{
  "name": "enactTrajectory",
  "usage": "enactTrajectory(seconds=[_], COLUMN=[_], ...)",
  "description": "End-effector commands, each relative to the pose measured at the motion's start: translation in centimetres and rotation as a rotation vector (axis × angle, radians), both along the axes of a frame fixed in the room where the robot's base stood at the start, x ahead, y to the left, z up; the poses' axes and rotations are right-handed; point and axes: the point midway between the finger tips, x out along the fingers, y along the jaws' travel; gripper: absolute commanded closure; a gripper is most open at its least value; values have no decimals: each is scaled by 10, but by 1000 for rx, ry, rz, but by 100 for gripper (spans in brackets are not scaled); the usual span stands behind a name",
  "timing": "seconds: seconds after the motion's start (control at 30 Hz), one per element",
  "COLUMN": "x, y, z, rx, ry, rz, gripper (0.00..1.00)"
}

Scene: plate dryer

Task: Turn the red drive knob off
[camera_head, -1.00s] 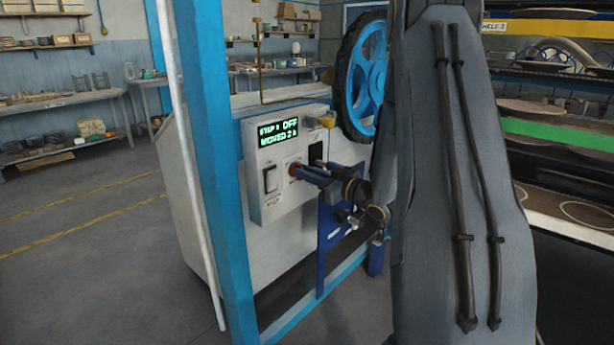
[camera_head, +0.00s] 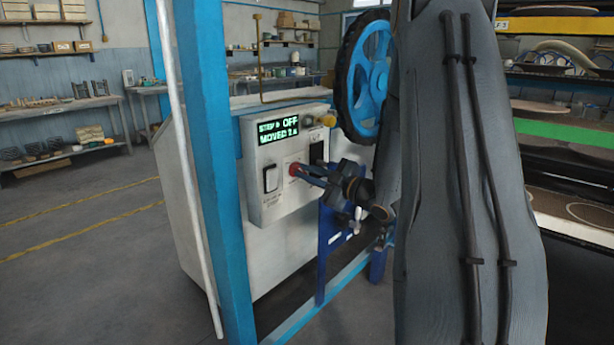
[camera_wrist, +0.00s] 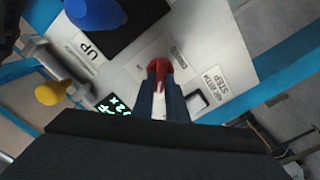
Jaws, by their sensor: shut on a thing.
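The red drive knob (camera_head: 294,169) is on the front of the light control box (camera_head: 262,200), low and right of a green-lit display (camera_head: 278,131). The display's top line ends in "OFF". My gripper (camera_head: 300,170) reaches in from the right with its fingertips at the knob. In the wrist view my gripper (camera_wrist: 161,88) is shut on the red knob (camera_wrist: 160,66), whose red top shows between and beyond the fingertips. The fingers hide part of the knob, so its pointer direction cannot be told.
A white rocker switch (camera_head: 271,178) is left of the knob. A yellow knob (camera_head: 326,119) sits at the box's upper right. A blue handwheel (camera_head: 371,68) is behind, and a blue post (camera_head: 213,150) stands at the left. Open floor (camera_head: 90,270) lies further left.

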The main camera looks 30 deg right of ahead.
Motion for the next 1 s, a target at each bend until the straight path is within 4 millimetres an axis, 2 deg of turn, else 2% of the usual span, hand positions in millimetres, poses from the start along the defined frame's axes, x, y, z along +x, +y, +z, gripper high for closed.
enactTrajectory(seconds=[0.47,0.5,0.6,0.87,1.0], x=[0,0,0,0,-7], y=[0,0,0,-1,-4], z=[2,2,1,1,0], rx=[-17,-17,-16,-15,-15], ry=[-9,-9,-8,-6,-7], rz=[1,1,1,-1,-3], gripper=[100,86,69,69,69])
